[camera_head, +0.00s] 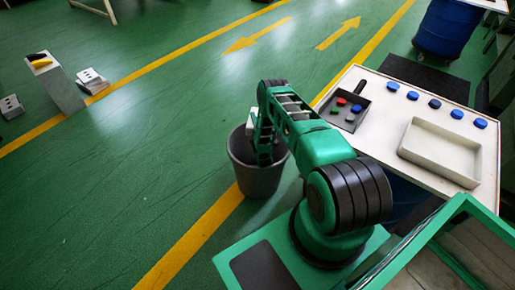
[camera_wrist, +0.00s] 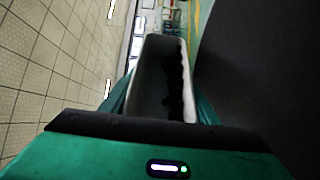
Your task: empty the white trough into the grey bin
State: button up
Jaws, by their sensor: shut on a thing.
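My gripper (camera_wrist: 160,103) is shut on the white trough (camera_wrist: 152,58), with a green finger along each side of it. Dark material (camera_wrist: 176,88) lies along the right side inside the trough in the wrist view. That view is rolled far over, so the trough is strongly tilted. In the head view the grey bin (camera_head: 241,158) stands on the floor left of my base, with my gripper (camera_head: 264,152) over its mouth. Only a small pale part of the trough (camera_head: 252,121) shows beside my wrist. The bin's inside is mostly hidden by my arm.
A white table (camera_head: 395,135) at right carries a shallow pale tray (camera_head: 440,152), a dark tray (camera_head: 345,108) with coloured pieces, and several blue discs (camera_head: 413,96). A blue drum (camera_head: 446,28) stands behind.

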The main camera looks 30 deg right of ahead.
jog(key=shift+s+d+r+m, duration=0.1)
jog(key=shift+r+m, duration=0.3)
jog(key=shift+r, duration=0.05)
jog(key=shift+s+d+r+m+t+h+p, duration=0.2)
jog(key=shift+m+t+h+p, duration=0.15)
jog(key=shift+m+p, duration=0.4)
dwell(0.5)
jog(key=shift+s+d+r+m+t+h+p, duration=0.2)
jog(key=shift+r+m+p, duration=0.1)
jog(key=shift+r+m, duration=0.3)
jog(key=shift+s+d+r+m+t+h+p, duration=0.15)
jog(key=shift+r+m+p, duration=0.15)
jog(key=shift+r+m, duration=0.25)
dwell(0.7)
